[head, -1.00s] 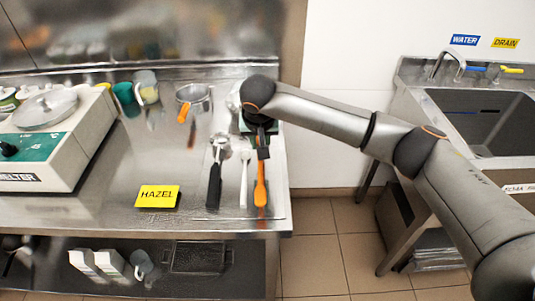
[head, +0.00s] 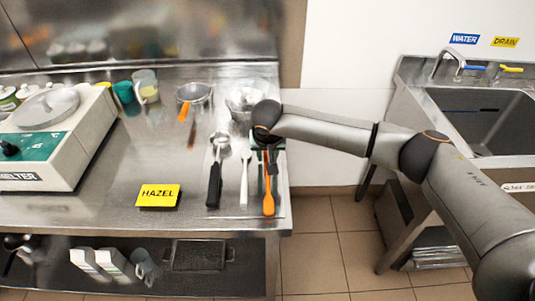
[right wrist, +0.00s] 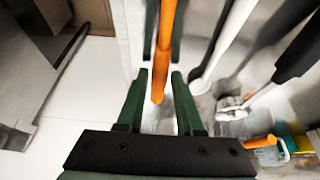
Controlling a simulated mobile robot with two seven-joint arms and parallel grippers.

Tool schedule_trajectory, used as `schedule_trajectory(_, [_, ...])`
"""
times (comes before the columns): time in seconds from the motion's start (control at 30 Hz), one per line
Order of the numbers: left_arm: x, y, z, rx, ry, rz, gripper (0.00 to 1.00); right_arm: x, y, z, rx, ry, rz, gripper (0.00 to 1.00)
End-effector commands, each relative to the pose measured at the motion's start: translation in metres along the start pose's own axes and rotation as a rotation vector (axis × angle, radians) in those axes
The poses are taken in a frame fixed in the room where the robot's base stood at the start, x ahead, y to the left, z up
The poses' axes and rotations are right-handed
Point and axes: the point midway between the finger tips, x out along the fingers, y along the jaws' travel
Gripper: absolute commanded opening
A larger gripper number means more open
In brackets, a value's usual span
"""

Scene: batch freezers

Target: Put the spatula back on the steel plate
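The orange spatula (head: 268,197) is at the right end of the steel counter, over the thin steel plate (head: 229,212). It seems to lie on the plate, parallel to the other tools, with no clear gap under it. My right gripper (head: 268,160) points down at the spatula's far part. In the right wrist view the orange shaft (right wrist: 163,60) runs between my green fingers, with a narrow gap on each side, so the gripper (right wrist: 160,85) looks open around it. My left gripper is not in view.
On the plate, left of the spatula, lie a white utensil (head: 244,180) and a black-handled scoop (head: 214,185). A steel bowl (head: 245,98) stands behind my gripper. An orange-handled pan (head: 194,95) and a yellow HAZEL card (head: 157,196) are further left. The counter edge is close on the right.

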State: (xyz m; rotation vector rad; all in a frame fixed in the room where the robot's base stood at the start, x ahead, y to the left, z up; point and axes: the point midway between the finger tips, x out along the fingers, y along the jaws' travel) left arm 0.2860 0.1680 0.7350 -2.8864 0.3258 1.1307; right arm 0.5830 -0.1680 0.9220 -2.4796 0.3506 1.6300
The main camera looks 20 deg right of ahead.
Motion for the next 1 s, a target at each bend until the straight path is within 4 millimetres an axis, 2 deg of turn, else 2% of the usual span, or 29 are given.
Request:
schedule_trajectory(0.03, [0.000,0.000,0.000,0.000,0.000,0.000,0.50,0.000,0.000,0.000,0.000,0.000,0.000,0.42])
schedule_trajectory(0.13, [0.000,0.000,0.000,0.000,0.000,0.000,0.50,0.000,0.000,0.000,0.000,0.000,0.000,0.54])
schedule_trajectory(0.47, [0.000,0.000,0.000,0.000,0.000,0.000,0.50,-0.004,0.000,-0.002,0.000,0.002,-0.001,0.55])
schedule_trajectory(0.57, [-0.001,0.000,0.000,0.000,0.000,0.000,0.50,-0.016,-0.001,-0.002,0.000,0.001,-0.004,0.55])
schedule_trajectory(0.9, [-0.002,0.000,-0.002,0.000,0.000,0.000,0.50,-0.088,-0.001,-0.002,-0.001,0.003,-0.004,0.55])
schedule_trajectory(1.0, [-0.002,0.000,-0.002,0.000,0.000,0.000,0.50,-0.104,-0.001,-0.001,-0.001,0.002,-0.003,0.55])
